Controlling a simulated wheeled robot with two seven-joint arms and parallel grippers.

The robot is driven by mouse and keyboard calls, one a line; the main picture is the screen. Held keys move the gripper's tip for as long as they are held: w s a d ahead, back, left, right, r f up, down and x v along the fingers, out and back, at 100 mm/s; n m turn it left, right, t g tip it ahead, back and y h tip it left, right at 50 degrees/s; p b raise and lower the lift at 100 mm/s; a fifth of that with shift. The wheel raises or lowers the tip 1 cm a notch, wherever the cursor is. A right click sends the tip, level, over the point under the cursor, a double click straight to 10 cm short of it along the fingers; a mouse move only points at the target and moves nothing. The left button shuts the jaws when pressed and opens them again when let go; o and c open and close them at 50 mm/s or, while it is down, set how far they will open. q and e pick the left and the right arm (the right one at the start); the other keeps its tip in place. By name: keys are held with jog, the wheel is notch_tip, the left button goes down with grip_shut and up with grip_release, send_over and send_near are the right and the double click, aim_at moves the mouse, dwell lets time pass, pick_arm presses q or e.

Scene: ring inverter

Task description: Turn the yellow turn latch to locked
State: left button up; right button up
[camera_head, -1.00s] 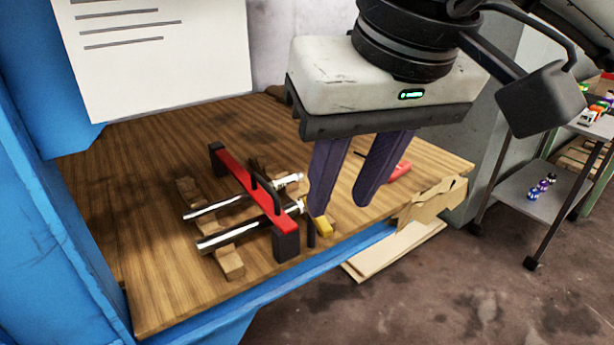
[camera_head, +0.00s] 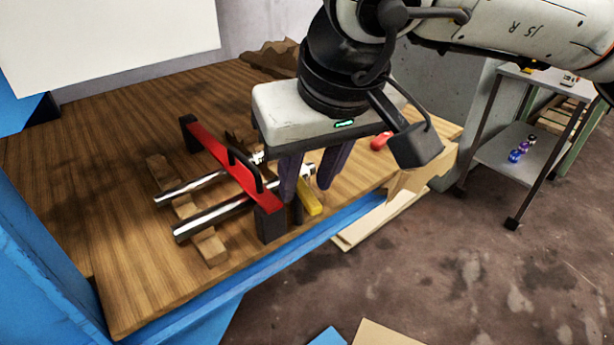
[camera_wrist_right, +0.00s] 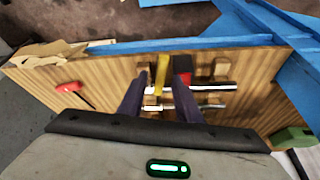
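The yellow turn latch (camera_head: 309,201) sits on the wooden bench near its front edge, just right of the red bar's near black end. It also shows in the right wrist view (camera_wrist_right: 161,72) as a yellow bar between my fingers. The red bar (camera_head: 228,163) with a black handle crosses over two silver rods (camera_head: 192,189). My right gripper (camera_head: 307,193) is open, its two dark purple fingers pointing down around the latch area. In the head view the fingers partly hide the latch and rod ends; I cannot tell whether they touch the latch. My left gripper is not in view.
Wooden support blocks (camera_head: 209,243) lie under the rods. A red-handled tool (camera_head: 380,141) lies behind the gripper. A grey shelf cart (camera_head: 520,150) stands to the right. The bench (camera_head: 90,170) is clear on the left. In the wrist view a green object (camera_wrist_right: 293,138) lies at the right.

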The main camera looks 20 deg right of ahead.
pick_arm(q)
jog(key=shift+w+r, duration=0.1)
pick_arm(e)
grip_shut()
